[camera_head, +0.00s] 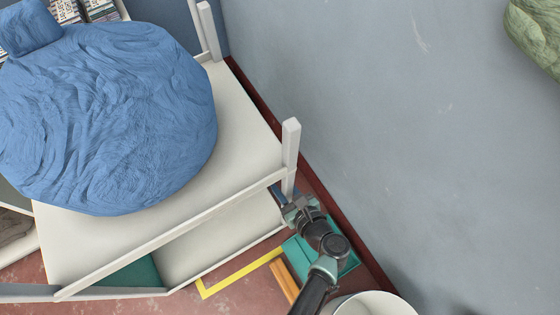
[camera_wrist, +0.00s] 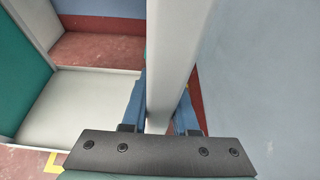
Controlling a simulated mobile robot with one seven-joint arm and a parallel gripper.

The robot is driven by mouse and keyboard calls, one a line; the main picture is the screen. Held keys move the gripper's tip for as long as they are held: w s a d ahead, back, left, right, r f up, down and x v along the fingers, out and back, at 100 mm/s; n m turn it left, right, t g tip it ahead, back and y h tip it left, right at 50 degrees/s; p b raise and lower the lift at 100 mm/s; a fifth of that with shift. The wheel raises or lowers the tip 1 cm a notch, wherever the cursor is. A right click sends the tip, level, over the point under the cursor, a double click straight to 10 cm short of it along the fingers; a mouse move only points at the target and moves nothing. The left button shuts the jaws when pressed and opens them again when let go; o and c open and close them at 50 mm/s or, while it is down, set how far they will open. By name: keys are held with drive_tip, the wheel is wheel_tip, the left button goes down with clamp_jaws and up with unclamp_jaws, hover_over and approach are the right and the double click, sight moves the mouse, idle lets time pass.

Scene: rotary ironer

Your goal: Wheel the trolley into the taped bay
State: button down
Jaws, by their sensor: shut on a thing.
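The trolley (camera_head: 243,118) is a white two-deck frame with corner posts, filling the left half of the head view. A large blue bundle (camera_head: 105,120) rests on its top deck. My gripper (camera_head: 284,192) is shut on the trolley's near right corner post, below its top. In the wrist view my gripper (camera_wrist: 160,108) has one blue finger on each side of the pale post (camera_wrist: 172,50). Yellow tape (camera_head: 238,275) makes a corner on the red floor beside the trolley's lower deck. The rest of the bay's outline is hidden under the trolley.
A grey wall (camera_head: 390,120) with a dark red skirting runs close along the trolley's right side. A teal box (camera_head: 300,258), an orange bar (camera_head: 285,281) and a white round bin (camera_head: 375,304) are near my arm. Shelving with books (camera_head: 98,9) stands upper left.

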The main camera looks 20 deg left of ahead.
drive_tip(key=c, duration=0.6)
unclamp_jaws()
drive_tip(key=p+v, duration=0.5)
drive_tip(key=v, duration=0.8)
